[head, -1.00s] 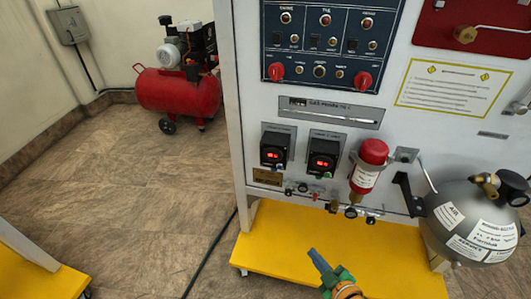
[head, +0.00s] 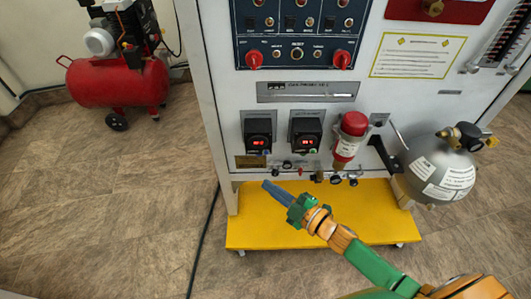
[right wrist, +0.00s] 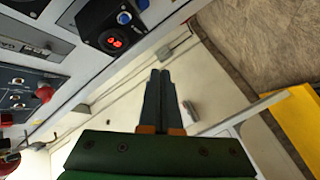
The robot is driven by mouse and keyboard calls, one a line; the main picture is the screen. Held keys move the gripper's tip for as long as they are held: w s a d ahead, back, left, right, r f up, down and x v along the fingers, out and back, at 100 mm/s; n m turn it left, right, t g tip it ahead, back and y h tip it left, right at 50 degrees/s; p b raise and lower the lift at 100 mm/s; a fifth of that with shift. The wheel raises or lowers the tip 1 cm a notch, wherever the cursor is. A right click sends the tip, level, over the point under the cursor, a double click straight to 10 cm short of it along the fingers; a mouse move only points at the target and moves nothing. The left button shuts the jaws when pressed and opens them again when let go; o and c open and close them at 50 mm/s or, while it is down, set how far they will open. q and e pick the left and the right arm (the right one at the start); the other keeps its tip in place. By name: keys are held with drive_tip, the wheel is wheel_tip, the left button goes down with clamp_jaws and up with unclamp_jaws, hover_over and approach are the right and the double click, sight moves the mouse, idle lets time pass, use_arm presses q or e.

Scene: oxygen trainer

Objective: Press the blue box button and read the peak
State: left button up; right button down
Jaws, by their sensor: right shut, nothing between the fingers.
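The blue box is a small black box (head: 258,132) with a red lit display on the white panel, left of a similar box. Its blue button (right wrist: 124,17) shows clearly in the right wrist view, beside the round red display (right wrist: 115,42). The digits are too small to read. My right gripper (head: 267,185) is shut and empty, below the blue-button box in the head view. In the right wrist view its closed fingers (right wrist: 160,74) are apart from the button. My left gripper is not in view.
The second box (head: 305,134) has a green button. A red-capped cylinder (head: 349,138) and a grey tank (head: 437,170) stand to the right. Small valves (head: 319,177) line the panel's lower edge above the yellow base (head: 260,228). A red compressor (head: 120,85) stands far left; the floor between is open.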

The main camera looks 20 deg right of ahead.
sight(266, 152)
drive_tip(key=w+d+b, duration=0.2)
drive_tip(key=w+b, duration=0.1)
drive_tip(key=w, duration=0.4)
drive_tip(key=shift+w+d, duration=0.15)
drive_tip(key=shift+w, duration=0.2)
drive_tip(key=shift+b, duration=0.3)
idle(1.3)
drive_tip(key=shift+w+d, duration=0.1)
drive_tip(key=shift+w, duration=0.3)
drive_tip(key=shift+w+d+b, duration=0.1)
drive_tip(key=shift+w+b, duration=0.25)
drive_tip(key=shift+b, duration=0.05)
idle(0.5)
drive_tip(key=shift+s, duration=0.1)
drive_tip(key=shift+s+a+p, duration=0.2)
drive_tip(key=shift+s+p, duration=0.35)
drive_tip(key=shift+s, duration=0.15)
